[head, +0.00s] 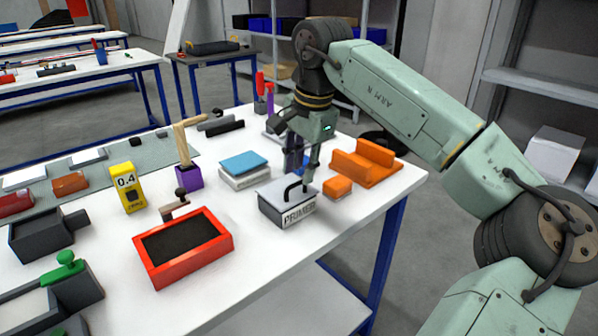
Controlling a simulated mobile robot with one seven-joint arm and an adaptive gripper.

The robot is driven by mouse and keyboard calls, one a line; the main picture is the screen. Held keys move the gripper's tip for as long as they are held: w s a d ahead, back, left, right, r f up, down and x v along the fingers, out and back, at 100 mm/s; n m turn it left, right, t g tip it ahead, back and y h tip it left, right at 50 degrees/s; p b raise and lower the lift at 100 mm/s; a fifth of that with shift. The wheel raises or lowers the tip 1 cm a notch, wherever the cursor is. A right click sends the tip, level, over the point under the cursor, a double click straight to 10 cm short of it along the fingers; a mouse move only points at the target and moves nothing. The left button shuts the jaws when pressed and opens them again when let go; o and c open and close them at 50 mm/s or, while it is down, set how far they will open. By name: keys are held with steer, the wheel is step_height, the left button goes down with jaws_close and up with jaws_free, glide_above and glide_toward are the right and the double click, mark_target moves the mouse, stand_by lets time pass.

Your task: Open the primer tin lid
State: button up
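The primer tin (290,215) is a dark grey box with a light label reading PRIMER on its front, near the right part of the white table. Its pale grey lid (273,190) lies flat on top and looks closed. A dark arched handle (288,187) stands on the lid. My gripper (306,182) points down over the tin, its visible finger reaching to the right end of the handle. I cannot tell whether it touches. The other finger is hard to make out, so its opening is unclear.
An orange block (337,187) and an orange cradle (365,163) stand right of the tin. A blue-topped box (244,163) is behind left. A red tray (205,262) with a dark inside lies front left. The white table (290,262) is clear in front of the tin.

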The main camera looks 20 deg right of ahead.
steer(key=shift+w+a+f, duration=0.1)
steer(key=shift+w+f, duration=0.1)
steer(key=shift+f, duration=0.9)
steer(key=shift+c, duration=0.5)
jaws_close()
